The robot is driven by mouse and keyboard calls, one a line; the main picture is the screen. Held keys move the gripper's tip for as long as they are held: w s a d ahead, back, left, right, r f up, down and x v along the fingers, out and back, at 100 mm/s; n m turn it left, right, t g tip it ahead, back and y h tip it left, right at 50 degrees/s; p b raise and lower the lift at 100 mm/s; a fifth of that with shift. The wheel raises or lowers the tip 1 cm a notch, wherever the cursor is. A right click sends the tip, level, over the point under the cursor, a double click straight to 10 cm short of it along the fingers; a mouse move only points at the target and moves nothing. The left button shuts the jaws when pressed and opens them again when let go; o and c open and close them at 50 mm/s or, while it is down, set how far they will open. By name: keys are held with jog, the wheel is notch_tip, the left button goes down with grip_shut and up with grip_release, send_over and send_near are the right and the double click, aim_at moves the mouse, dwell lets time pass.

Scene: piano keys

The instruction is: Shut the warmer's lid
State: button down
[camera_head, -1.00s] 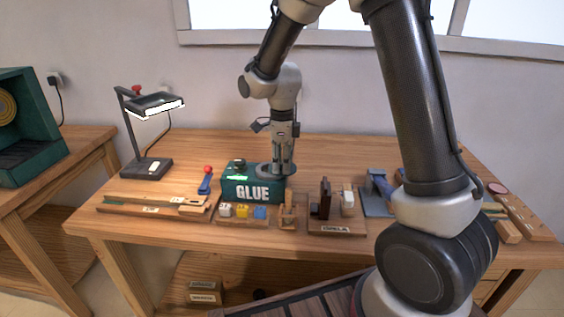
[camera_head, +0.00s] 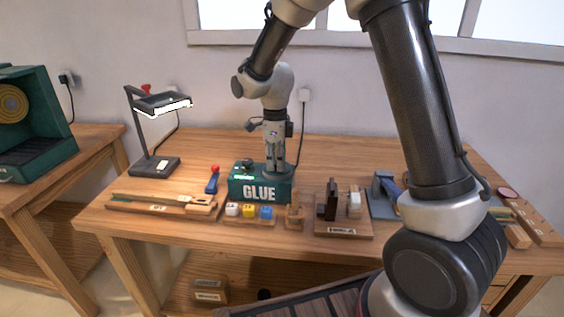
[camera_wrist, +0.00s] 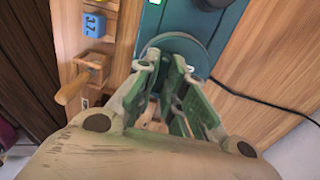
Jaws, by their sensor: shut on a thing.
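The warmer is a dark green box labelled GLUE (camera_head: 260,191) with a small lit green display on top. It also shows at the top of the wrist view (camera_wrist: 160,18). Its round grey-green lid (camera_wrist: 171,41) lies at the end of the box under my fingers. My gripper (camera_head: 277,169) points straight down over the right part of the warmer. In the wrist view the fingers (camera_wrist: 170,97) are closed in on something at the lid's middle. The held part, likely the lid's knob, is mostly hidden, and I cannot tell whether the lid is fully seated.
Coloured blocks (camera_head: 249,211) and a small wooden clamp (camera_head: 295,213) stand in front of the warmer. A board with dark and pale uprights (camera_head: 343,228) is to the right. A blue red-knobbed lever (camera_head: 212,181) and a lamp (camera_head: 155,105) are left. A black cable (camera_wrist: 262,98) runs behind.

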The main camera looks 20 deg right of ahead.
jog(key=shift+w+a, duration=0.1)
jog(key=shift+a, duration=0.05)
jog(key=c, duration=1.5)
grip_release()
jog(key=shift+a, duration=0.1)
notch_tip(320, 180, up, 12)
